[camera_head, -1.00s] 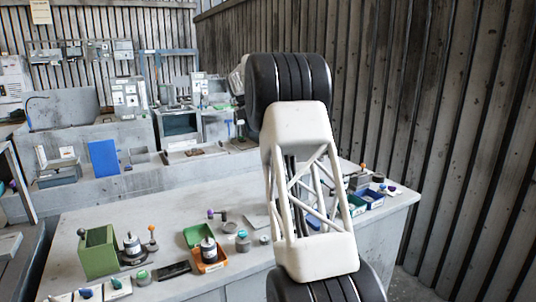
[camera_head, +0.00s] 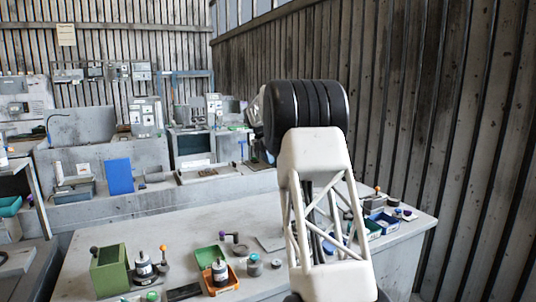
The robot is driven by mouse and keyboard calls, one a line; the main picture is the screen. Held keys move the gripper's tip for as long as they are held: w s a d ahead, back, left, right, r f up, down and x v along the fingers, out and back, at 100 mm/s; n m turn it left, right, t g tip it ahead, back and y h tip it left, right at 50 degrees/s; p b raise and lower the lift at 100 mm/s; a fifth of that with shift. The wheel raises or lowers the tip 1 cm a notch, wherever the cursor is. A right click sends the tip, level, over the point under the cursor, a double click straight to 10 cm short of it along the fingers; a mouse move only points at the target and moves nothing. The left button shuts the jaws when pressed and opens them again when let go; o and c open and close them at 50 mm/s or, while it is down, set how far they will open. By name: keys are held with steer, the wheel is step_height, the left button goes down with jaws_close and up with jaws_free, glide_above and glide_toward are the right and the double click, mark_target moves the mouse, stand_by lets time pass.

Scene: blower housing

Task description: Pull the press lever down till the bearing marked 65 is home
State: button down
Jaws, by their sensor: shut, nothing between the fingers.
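On the bench (camera_head: 185,235) at the lower left stands a green block-shaped unit (camera_head: 110,270) with a dark knob at its top left. Another orange-knobbed rod (camera_head: 377,190) shows at the bench's far right. I cannot tell which is the press lever. No mark 65 is readable, so I cannot pick out the bearing. My arm rises through the middle right of the view; my gripper is not visible.
A green tray (camera_head: 208,256) and an orange tray (camera_head: 221,284) with a silver cylinder lie mid-bench. Blue bins (camera_head: 383,222) sit at the right end, partly near my arm. A ribbed wall (camera_head: 440,130) closes the right side.

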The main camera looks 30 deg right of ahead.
steer(key=s+d+f, duration=0.3)
steer(key=s+f, duration=0.1)
steer(key=f, duration=0.2)
steer(key=shift+s+d+f, duration=0.15)
steer(key=shift+s+f, duration=0.05)
steer(key=shift+s, duration=0.1)
